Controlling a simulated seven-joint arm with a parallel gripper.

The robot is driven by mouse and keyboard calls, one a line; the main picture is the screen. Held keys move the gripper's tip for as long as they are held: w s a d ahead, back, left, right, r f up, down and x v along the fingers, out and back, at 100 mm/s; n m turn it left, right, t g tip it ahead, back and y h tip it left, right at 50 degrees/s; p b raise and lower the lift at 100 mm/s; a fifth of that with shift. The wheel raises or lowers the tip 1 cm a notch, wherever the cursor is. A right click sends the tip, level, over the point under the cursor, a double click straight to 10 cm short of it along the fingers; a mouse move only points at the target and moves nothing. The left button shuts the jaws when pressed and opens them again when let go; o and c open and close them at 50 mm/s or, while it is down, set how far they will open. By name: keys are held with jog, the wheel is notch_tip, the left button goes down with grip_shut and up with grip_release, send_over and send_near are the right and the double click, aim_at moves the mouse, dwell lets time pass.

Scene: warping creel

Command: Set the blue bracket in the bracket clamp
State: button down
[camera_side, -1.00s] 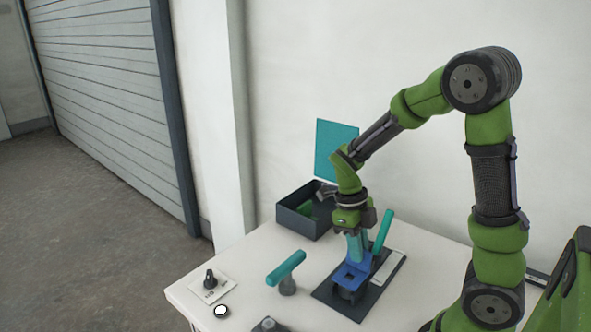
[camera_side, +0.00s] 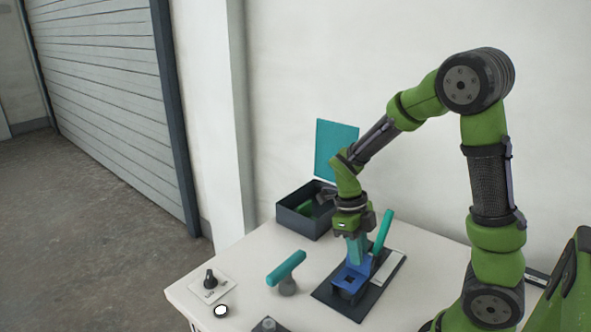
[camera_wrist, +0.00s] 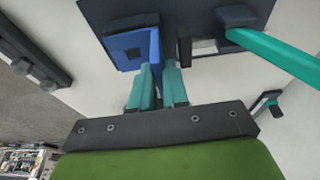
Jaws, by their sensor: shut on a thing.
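The blue bracket (camera_side: 350,278) is a flat plate with a square dark opening and an upright wall. It is at the dark block on the clamp's base plate. I cannot tell whether it rests fully on it. My gripper (camera_side: 357,250) points down with teal fingers shut on the upright wall; the wrist view shows the fingers (camera_wrist: 160,84) on either side of the wall, with the bracket (camera_wrist: 124,50) to their left. The bracket clamp (camera_side: 377,294) has a dark base plate and a raised teal lever (camera_side: 382,232); the lever (camera_wrist: 275,54) also shows in the wrist view.
A dark open bin (camera_side: 299,222) with green and grey things stands behind. A teal T-shaped handle (camera_side: 286,269) on a grey post stands left of the clamp. A switch plate (camera_side: 212,286) and a white button (camera_side: 221,311) are at the table's left edge.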

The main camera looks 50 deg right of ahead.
jog(key=shift+f, duration=0.2)
jog(key=c, duration=0.8)
grip_release()
jog(key=shift+v, duration=3.55)
jog(key=v, duration=1.6)
jog(key=shift+r, duration=0.45)
